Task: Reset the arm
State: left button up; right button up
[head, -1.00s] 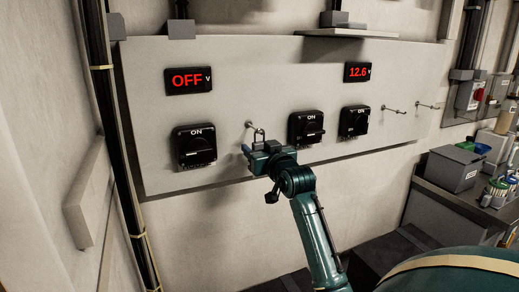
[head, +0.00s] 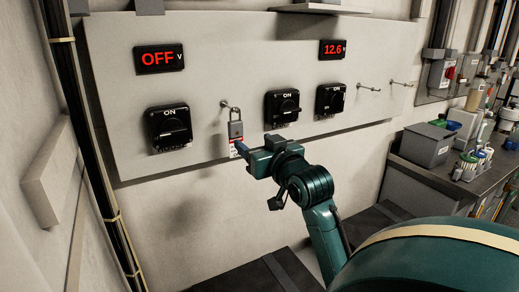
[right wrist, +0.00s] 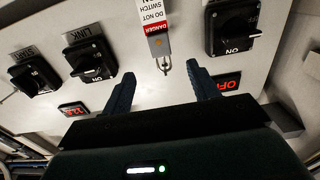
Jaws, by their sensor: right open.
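My right gripper (head: 252,152) is open and empty, in front of the wall panel (head: 215,70). A grey padlock (head: 235,128) with a red and white tag (head: 237,148) hangs from a peg (head: 228,104) on the panel. The gripper is just below and right of the padlock in the head view, its left finger near the tag. In the right wrist view the open fingers (right wrist: 157,75) stand apart, with the padlock (right wrist: 158,44) and its danger tag (right wrist: 153,16) beyond them, not gripped. My left gripper is not in view.
Black rotary switches (head: 170,127) flank the padlock, with others to the right (head: 282,107). Red displays (head: 159,58) sit above. Two bare pegs (head: 369,87) stick out at right. A grey box (head: 428,143) stands on a bench at right.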

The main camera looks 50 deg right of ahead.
jog(key=shift+s+a, duration=0.25)
jog(key=shift+s, duration=0.4)
jog(key=a+f+n+g+y+p, duration=0.1)
jog(key=a+f+n+y, duration=0.1)
jog(key=a+f, duration=0.6)
jog(key=a+f+n+g+y, duration=0.2)
jog(key=a+f+y, duration=0.15)
jog(key=f, duration=0.75)
jog(key=s+a+f+n+g+y+p, duration=0.1)
jog(key=s+a+f+n+g+y, duration=0.1)
jog(key=s+a+f, duration=1.2)
jog(key=a+f+g+y, duration=0.1)
jog(key=a+f, duration=0.2)
jog(key=shift+s+a+f+n+g, duration=0.15)
jog(key=shift+a+n+g, duration=0.15)
jog(key=shift+a, duration=0.05)
jog(key=shift+y, duration=0.25)
jog(key=shift+c, duration=0.4)
